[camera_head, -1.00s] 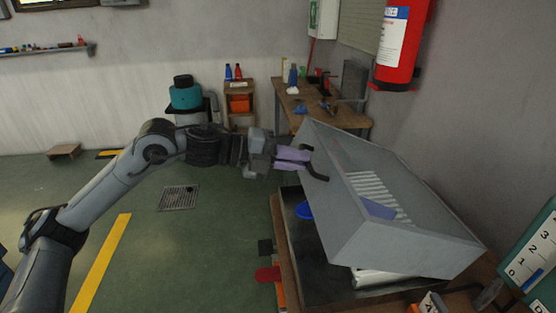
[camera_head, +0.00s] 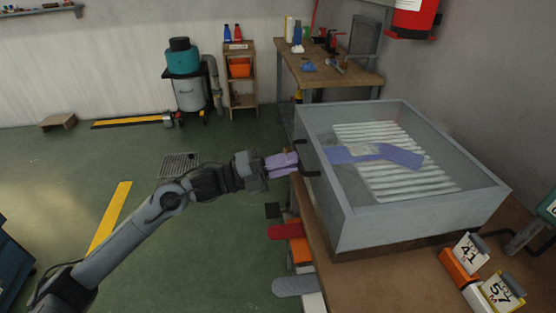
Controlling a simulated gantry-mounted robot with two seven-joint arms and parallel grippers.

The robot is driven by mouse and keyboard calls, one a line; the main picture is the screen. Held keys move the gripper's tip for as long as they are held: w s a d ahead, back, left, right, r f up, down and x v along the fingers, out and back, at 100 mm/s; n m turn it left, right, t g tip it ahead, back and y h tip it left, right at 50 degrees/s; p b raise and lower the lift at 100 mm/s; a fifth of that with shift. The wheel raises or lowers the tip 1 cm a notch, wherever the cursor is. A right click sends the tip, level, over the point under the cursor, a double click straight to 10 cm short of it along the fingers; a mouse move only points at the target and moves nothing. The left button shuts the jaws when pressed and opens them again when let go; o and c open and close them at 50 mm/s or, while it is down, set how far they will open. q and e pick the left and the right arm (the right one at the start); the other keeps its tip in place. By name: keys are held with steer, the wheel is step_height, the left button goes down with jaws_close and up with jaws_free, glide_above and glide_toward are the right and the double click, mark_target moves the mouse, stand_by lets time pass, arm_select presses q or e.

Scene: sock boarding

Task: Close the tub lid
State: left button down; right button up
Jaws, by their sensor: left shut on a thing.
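The tub lid (camera_head: 421,237) is a clear, grey-framed box-like cover. It lies level over the tub on the workbench, and its rim looks down all round. Through its clear top I see a white ribbed rack (camera_head: 412,190) and a blue-violet sock (camera_head: 402,158). A dark handle (camera_head: 310,159) sticks out of the lid's left side. My left gripper (camera_head: 298,161) is at this handle, its purple fingers shut on it. The tub itself is mostly hidden under the lid. My right gripper is not in view.
The wooden workbench (camera_head: 398,285) carries number cards (camera_head: 468,254) at front right. A red paddle shape (camera_head: 286,231) and a grey one (camera_head: 295,286) stick out from its left edge. A second bench (camera_head: 338,78) stands behind. The green floor at left is open.

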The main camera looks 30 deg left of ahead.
arm_select(q)
steer(key=shift+f, duration=0.45)
steer(key=c, duration=1.2)
jaws_free()
steer(key=shift+r, duration=0.1)
steer(key=shift+a, duration=0.15)
steer(key=shift+p+v, duration=1.7)
steer(key=shift+v, duration=3.65)
